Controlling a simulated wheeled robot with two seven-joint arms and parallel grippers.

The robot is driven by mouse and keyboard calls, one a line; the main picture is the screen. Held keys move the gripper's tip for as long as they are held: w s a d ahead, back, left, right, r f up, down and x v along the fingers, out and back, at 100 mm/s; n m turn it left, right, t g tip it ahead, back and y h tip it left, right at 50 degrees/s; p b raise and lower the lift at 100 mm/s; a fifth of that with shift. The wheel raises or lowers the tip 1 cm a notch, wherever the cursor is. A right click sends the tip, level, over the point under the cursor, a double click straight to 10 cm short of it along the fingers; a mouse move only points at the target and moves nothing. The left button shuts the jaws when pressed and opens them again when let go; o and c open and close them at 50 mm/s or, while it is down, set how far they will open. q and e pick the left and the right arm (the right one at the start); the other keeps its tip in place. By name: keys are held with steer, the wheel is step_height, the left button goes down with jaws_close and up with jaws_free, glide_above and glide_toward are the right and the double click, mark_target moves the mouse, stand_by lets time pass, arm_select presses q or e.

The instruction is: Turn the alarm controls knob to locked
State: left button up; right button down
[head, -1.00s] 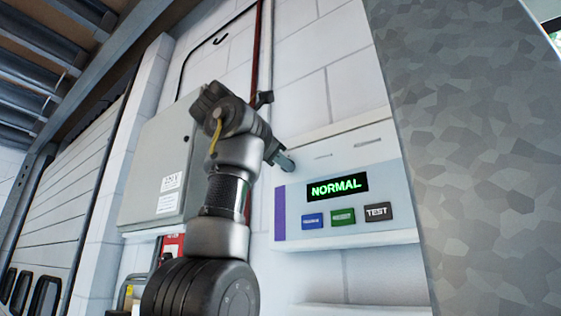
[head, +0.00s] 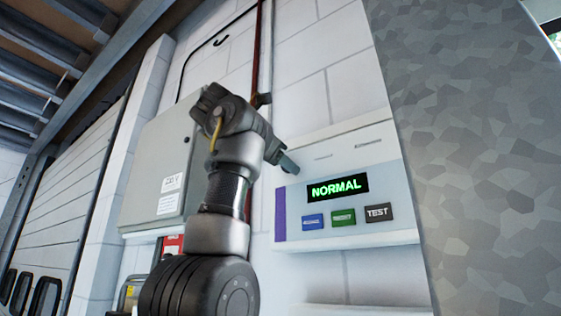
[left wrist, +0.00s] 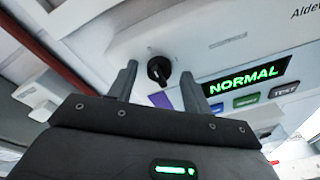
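The alarm controls panel (head: 397,196) is a white box on the wall with a lit green NORMAL display (head: 338,187) and blue, green and dark TEST buttons below it. In the left wrist view a round black knob (left wrist: 159,70) with a pale pointer mark sits on the panel, left of the display (left wrist: 244,80). My left gripper (head: 289,166) is at the panel's upper left; the knob is hidden in the head view. In the left wrist view its two fingers (left wrist: 160,80) are apart, one on each side of the knob, with gaps showing. My right gripper is out of view.
A grey wall cabinet (head: 157,165) hangs behind my left arm. A red pipe (head: 254,55) and a white pipe run up the wall. A large mottled grey surface (head: 480,150) stands close on the right of the panel.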

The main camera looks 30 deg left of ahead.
arm_select(q)
steer(key=s+r+b, duration=0.1)
steer(key=s+b, duration=0.3)
steer(key=s, duration=0.6)
steer(key=shift+s+a+r, duration=0.25)
steer(key=shift+s+a, duration=0.1)
